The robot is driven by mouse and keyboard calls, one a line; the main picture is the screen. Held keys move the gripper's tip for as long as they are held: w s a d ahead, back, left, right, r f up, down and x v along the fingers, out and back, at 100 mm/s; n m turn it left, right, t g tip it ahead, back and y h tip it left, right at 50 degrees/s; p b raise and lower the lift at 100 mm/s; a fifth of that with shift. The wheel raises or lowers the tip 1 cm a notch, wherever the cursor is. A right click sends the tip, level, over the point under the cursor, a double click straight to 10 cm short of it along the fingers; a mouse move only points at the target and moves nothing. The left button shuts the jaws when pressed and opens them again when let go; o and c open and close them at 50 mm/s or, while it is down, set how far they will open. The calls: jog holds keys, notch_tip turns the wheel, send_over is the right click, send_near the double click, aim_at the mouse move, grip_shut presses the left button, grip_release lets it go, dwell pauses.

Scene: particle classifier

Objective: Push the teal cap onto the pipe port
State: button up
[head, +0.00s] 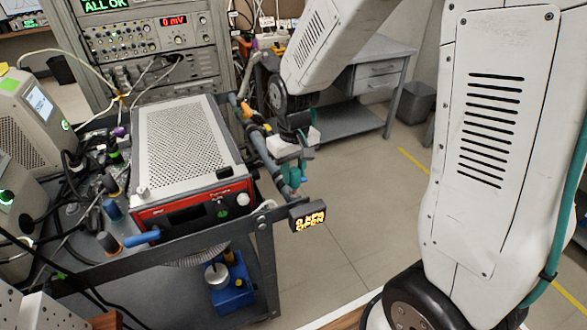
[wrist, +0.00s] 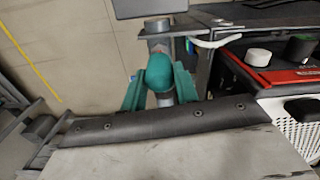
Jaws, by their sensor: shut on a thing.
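The teal cap (wrist: 159,72) is between the two teal fingers of my gripper (wrist: 160,88) in the wrist view. The fingers are shut on it. A grey pipe end (wrist: 158,28) shows just beyond the cap, in line with it. Whether the cap touches the pipe or is apart from it cannot be told. In the head view my gripper (head: 293,172) points down beside the cart's right edge, behind a small display reading "0 kPa OPEN" (head: 307,216). The cap is too small there to separate from the fingers.
A red-fronted instrument with a perforated lid (head: 187,150) sits on the cart left of my gripper. The cart's dark rail (head: 200,238) and pipe run close by. Cables and other instruments crowd the left. Open floor (head: 370,220) lies to the right.

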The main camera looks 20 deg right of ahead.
aim_at(294, 180)
jog(key=shift+f, duration=1.6)
jog(key=o, duration=1)
jog(key=shift+r, duration=0.15)
notch_tip(294, 180, up, 8)
jog(key=shift+f, duration=0.2)
